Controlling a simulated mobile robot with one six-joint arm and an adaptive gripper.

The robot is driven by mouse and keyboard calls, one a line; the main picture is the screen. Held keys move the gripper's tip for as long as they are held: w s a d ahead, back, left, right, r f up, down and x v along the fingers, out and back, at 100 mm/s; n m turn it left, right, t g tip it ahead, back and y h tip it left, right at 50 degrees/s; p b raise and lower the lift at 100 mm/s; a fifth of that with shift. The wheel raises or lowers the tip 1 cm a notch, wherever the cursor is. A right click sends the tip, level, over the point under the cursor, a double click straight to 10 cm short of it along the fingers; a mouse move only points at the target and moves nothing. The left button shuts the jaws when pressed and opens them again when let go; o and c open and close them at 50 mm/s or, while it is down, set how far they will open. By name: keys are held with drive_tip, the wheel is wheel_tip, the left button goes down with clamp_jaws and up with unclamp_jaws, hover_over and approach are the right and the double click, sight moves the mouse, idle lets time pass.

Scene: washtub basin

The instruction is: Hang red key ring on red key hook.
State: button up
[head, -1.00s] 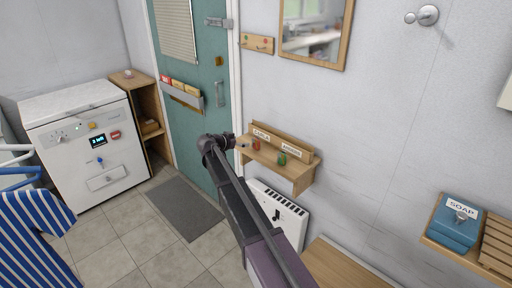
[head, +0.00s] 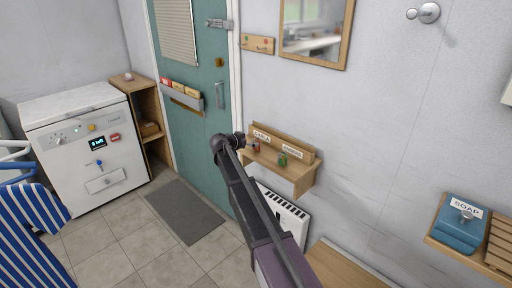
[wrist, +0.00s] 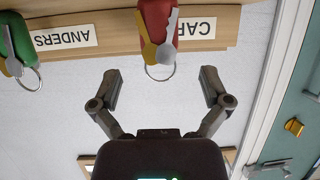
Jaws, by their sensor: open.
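The red key ring (wrist: 158,22) has a red fob, a gold and a silver key and a metal ring. In the wrist view, which is upside down, it lies at the shelf's edge by the label starting "CA". It shows small and partly covered in the head view (head: 257,146). My gripper (wrist: 161,88) is open and empty, its fingers on either side of the metal ring but short of the fob. The hook board (head: 258,44) is on the wall above, between door and mirror, with small coloured hooks. I cannot tell surely which hook is red.
A green key ring (wrist: 18,50) lies on the same wooden shelf (head: 298,174), by the "ANDERS" label. A white heater (head: 284,214) is below the shelf. The mirror (head: 316,32) and green door (head: 190,110) flank the hook board. Wall between shelf and board is clear.

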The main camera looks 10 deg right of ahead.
sight(255, 141)
drive_tip(key=shift+b+x, duration=0.7)
drive_tip(key=shift+x, duration=1.6)
drive_tip(key=c, duration=1.2)
